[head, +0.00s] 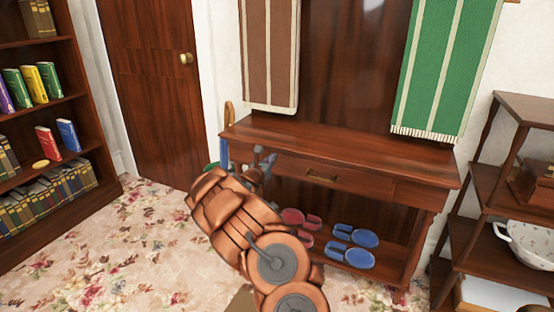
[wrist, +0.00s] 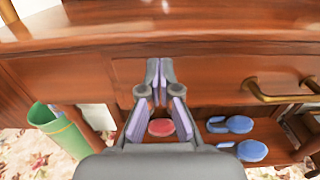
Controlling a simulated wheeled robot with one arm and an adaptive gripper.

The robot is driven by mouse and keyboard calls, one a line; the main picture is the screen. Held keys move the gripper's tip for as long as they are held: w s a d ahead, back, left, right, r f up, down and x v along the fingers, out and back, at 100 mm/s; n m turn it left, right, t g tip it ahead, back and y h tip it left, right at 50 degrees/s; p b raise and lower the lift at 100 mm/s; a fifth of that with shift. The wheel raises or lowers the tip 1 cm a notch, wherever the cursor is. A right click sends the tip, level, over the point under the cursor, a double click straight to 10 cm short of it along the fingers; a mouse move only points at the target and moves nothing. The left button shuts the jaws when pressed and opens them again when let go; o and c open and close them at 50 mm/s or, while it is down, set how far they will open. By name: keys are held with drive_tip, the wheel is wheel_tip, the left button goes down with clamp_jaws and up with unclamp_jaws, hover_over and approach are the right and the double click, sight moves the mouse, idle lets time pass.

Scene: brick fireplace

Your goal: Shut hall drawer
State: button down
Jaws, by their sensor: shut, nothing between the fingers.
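The hall table (head: 330,143) is dark wood and stands against the wall. Its drawer (head: 285,163) has a brass handle (head: 322,176) and sits below the tabletop. The drawer front (wrist: 215,78) fills the middle of the wrist view, with the handle (wrist: 275,95) at the right. The drawer looks flush or nearly flush with the frame; I cannot tell exactly. My gripper (head: 264,160) is shut and empty at the left part of the drawer front. In the wrist view its fingertips (wrist: 160,68) lie over the drawer front, left of the handle; contact is unclear.
Blue slippers (head: 354,246) and red slippers (head: 300,219) lie on the table's lower shelf. A green rolled object (wrist: 58,128) stands at the table's left. A shelf stand (head: 490,195) is close on the right, a bookcase (head: 45,110) at left. Carpet (head: 100,250) is clear.

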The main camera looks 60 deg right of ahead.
drive_tip(key=s+a+p, duration=0.1)
drive_tip(key=a, duration=0.9)
drive_tip(key=shift+a+f, duration=0.15)
drive_tip(key=shift+a, duration=0.25)
drive_tip(key=shift+s, duration=0.1)
drive_tip(key=s+a+r+m+g+p, duration=0.2)
drive_tip(key=s+r+m+p, duration=0.15)
drive_tip(key=r, duration=0.55)
drive_tip(key=s+a+r+m+g+p, duration=0.2)
drive_tip(key=s+r+m, duration=0.15)
drive_tip(key=r, duration=0.55)
drive_tip(key=s+a+r+m+g+y+p, duration=0.3)
drive_tip(key=s+a+r+m+g+p, duration=0.15)
drive_tip(key=s+a+r+m, duration=0.35)
drive_tip(key=s+a+r+m+t+y+p, duration=0.1)
drive_tip(key=s+a+y+p, duration=0.3)
drive_tip(key=a, duration=1)
drive_tip(key=s+a+r+m+t+y+p, duration=0.1)
drive_tip(key=s+a+y+p, duration=0.3)
drive_tip(key=a, duration=1)
drive_tip(key=s+a+r+m+t+y+p, duration=0.1)
drive_tip(key=s+a+y+p, duration=0.4)
drive_tip(key=a, duration=0.9)
drive_tip(key=m+t+y+p, duration=0.1)
drive_tip(key=t+y+p, duration=0.1)
drive_tip(key=p, duration=0.1)
drive_tip(key=shift+a+r, duration=0.2)
